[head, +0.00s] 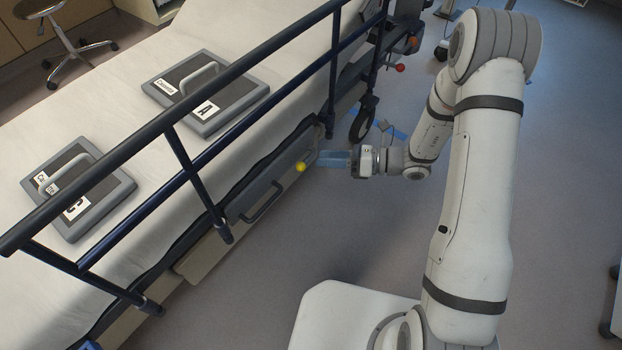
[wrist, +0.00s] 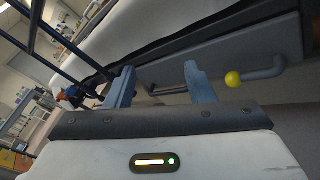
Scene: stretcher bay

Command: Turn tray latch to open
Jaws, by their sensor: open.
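The tray (head: 232,211) is a pale drawer front under the stretcher, with a dark bar handle (head: 262,203). The latch knob is a yellow ball (head: 301,167) near the right end of the tray front. My gripper (head: 322,158) is open, its blue fingers just right of the ball in the head view. In the wrist view the fingers (wrist: 158,72) are apart with nothing between them. The yellow ball (wrist: 233,79) lies outside them, right of the right finger. A grey bar (wrist: 266,72) shows beside the ball; I cannot tell whether they join.
A blue side rail (head: 190,100) runs above the tray. Two grey plates with handles, one marked A (head: 205,95), the other (head: 78,190), lie on the white mattress. A red knob (head: 400,68) and a castor (head: 362,120) are beyond my gripper. The floor right of the stretcher is mostly clear.

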